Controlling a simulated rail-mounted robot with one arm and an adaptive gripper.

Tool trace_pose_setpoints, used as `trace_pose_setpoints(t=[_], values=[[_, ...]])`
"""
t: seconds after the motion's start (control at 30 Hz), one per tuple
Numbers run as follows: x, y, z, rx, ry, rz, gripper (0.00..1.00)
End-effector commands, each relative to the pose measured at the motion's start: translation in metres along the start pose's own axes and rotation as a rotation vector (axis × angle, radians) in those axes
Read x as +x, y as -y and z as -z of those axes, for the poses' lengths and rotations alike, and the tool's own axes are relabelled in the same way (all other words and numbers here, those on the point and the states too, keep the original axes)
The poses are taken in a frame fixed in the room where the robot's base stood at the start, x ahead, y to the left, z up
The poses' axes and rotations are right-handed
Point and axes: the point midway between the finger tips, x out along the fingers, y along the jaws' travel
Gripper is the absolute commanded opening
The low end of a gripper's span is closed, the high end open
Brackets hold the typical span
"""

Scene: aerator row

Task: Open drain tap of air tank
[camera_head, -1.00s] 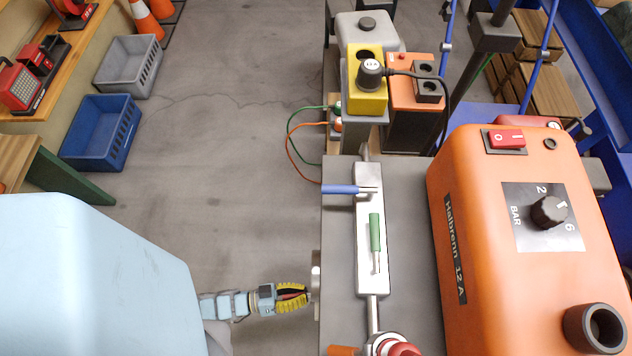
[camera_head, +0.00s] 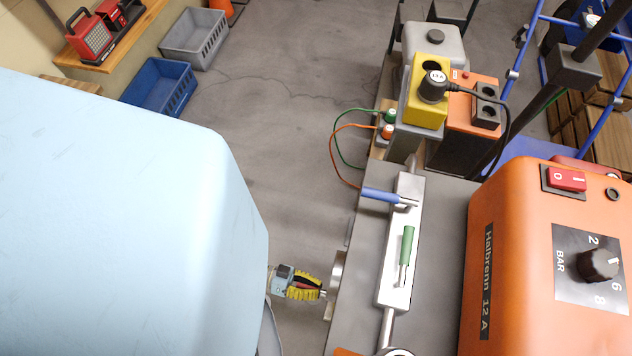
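My gripper (camera_head: 313,293), with yellow and black fingers, is at the lower middle, just left of the grey block (camera_head: 352,290) beneath the lever plate. A round pale metal disc (camera_head: 337,283) stands out from that block's left side, close to my fingertips. A small metal piece shows at the fingertips; I cannot tell whether it is held or touched. The metal plate (camera_head: 395,275) on top bears a blue lever (camera_head: 383,195) pointing left and a green lever (camera_head: 406,245) lying along the plate. I cannot tell which part is the drain tap.
The orange Halbrenn 12 A unit (camera_head: 510,245) with a BAR dial (camera_head: 599,263) stands at right. A yellow socket box (camera_head: 428,95) with cables stands behind. Blue (camera_head: 158,85) and grey (camera_head: 196,38) crates lie at upper left.

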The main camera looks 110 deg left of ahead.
Motion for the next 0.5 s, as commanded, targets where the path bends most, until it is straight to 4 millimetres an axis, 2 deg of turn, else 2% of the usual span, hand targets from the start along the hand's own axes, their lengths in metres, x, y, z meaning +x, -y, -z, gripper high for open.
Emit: trace_pose_setpoints(t=[0.03, 0.13, 0.5], values=[[-0.0001, 0.0005, -0.0007, 0.0, 0.002, 0.001, 0.15], [0.0, 0.0003, -0.0005, 0.0, 0.001, 0.001, 0.43], [-0.0019, 0.0002, -0.0001, 0.0, 0.0, 0.0, 0.43]])
